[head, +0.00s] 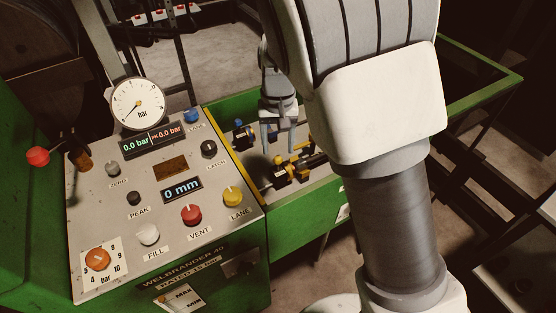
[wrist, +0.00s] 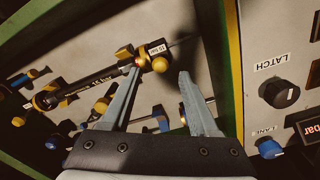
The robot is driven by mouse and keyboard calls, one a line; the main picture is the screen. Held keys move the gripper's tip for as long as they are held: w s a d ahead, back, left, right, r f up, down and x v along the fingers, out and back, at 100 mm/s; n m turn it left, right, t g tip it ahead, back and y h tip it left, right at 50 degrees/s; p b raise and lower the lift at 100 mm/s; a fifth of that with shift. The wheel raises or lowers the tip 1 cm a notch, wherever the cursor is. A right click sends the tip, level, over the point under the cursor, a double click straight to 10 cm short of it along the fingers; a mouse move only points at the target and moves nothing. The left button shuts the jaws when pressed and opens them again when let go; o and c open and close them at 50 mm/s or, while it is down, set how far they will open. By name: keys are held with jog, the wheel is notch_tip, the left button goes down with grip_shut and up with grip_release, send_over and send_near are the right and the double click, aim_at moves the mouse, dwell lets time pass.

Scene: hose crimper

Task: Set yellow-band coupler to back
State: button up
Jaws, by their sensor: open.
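A dark hose assembly (wrist: 88,86) with yellow-banded ends lies across the bench tray in the wrist view, with a small 15 bar tag near its right end. Its yellow-and-black coupler end (wrist: 47,98) is at the left, and a round yellow fitting (wrist: 160,65) is at the right. In the head view the yellow and black parts (head: 292,169) lie in the tray right of the panel. My gripper (head: 277,143) is open above the tray, pointing down. In the wrist view my gripper (wrist: 158,72) has its fingers apart near the round yellow fitting; contact cannot be told.
Blue-marked fittings (head: 243,134) lie farther back in the tray. My arm hides the tray's right part.

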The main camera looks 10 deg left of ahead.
aim_at(278, 157)
notch_tip(278, 157, down, 6)
jog(key=shift+r+b, duration=0.1)
jog(key=shift+b, duration=0.2)
grip_shut()
jog(key=shift+r, duration=0.1)
dwell(1.2)
